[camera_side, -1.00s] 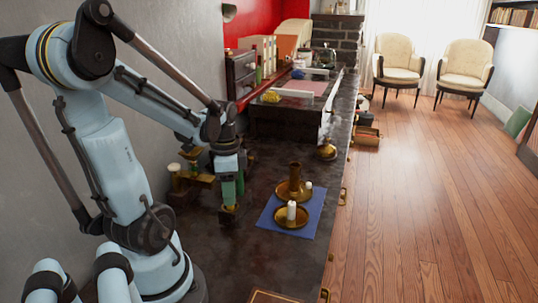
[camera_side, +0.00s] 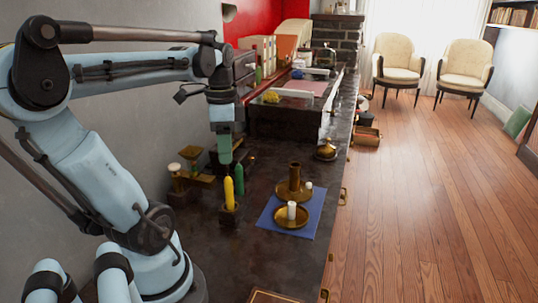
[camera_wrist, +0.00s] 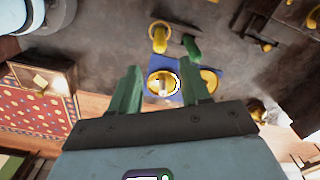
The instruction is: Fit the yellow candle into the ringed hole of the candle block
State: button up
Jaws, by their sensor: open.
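The yellow candle (camera_side: 229,193) stands upright at a small dark candle block (camera_side: 229,214) on the dark counter. Its lower end meets the block, but the ringed hole and how deep the candle sits cannot be made out. A green candle (camera_side: 239,180) stands just behind it. In the wrist view the yellow candle (camera_wrist: 159,38) shows beyond my fingers, with the green candle (camera_wrist: 192,50) to its right. My gripper (camera_side: 225,159) is above the candles, apart from the yellow one. In the wrist view my gripper (camera_wrist: 160,72) has its green fingers spread with nothing between them.
A blue mat (camera_side: 267,219) to the right of the block bears a brass candle dish (camera_side: 281,221) with a white candle and a taller brass holder (camera_side: 295,180). A brass scale-like piece (camera_side: 200,177) stands at left. A brass pot (camera_side: 325,150) is farther back.

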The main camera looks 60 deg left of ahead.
jog(key=w+d+f+n+t, duration=0.2)
jog(key=w+d+t, duration=0.1)
jog(key=d, duration=0.6)
jog(key=w+d+f+n+t, duration=0.1)
jog(key=w+d+t, duration=0.3)
jog(key=d, duration=0.5)
jog(key=shift+w+f+n, duration=0.4)
jog(key=shift+w+f, duration=0.45)
jog(key=shift+w, duration=0.35)
jog(key=shift+a, duration=0.1)
